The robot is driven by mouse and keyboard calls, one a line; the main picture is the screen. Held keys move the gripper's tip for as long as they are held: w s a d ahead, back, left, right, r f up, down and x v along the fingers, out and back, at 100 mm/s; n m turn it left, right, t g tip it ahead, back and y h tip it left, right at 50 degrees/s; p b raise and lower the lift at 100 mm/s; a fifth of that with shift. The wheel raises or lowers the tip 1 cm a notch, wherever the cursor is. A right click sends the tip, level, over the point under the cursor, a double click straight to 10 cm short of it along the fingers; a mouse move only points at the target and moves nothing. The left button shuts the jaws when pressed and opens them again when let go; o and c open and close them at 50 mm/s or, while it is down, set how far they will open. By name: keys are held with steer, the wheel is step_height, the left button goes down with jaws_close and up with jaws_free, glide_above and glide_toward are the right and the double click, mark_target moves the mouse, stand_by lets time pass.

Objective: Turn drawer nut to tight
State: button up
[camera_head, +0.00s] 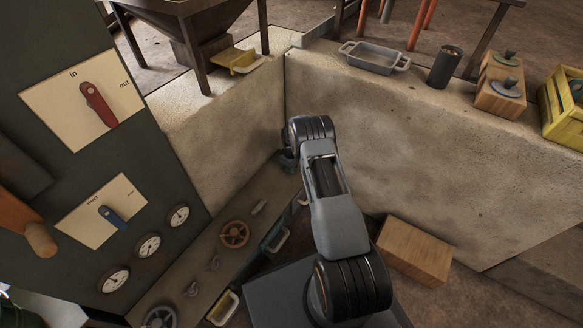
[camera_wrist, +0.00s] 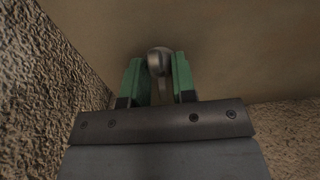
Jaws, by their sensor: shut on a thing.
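My gripper (camera_wrist: 156,68) has green fingers, which are closed on both sides of a small grey rounded metal piece. This piece looks like the drawer nut (camera_wrist: 158,56); its lower part runs down between the fingers. A flat brown surface lies behind it in the wrist view. In the head view my arm reaches down into the corner where the pale walls meet. It hides most of my gripper and the nut there, so the nut's turn cannot be read.
Rough pale walls (camera_head: 420,150) stand close on both sides of my gripper. A long low bench top (camera_head: 205,255) with a brown handwheel (camera_head: 234,234) runs toward the corner. A wooden block (camera_head: 413,252) is right of my arm. A dark panel (camera_head: 60,65) with levers and gauges stands at left.

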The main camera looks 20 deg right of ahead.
steer(key=m+b, duration=0.1)
steer(key=m, duration=0.3)
steer(key=m+b, duration=0.1)
steer(key=m, duration=0.8)
steer(key=shift+b, duration=0.4)
steer(key=shift+m, duration=2.2)
steer(key=o, duration=0.9)
step_height(320, 180, up, 14)
steer(key=p, duration=0.5)
steer(key=shift+f, duration=0.1)
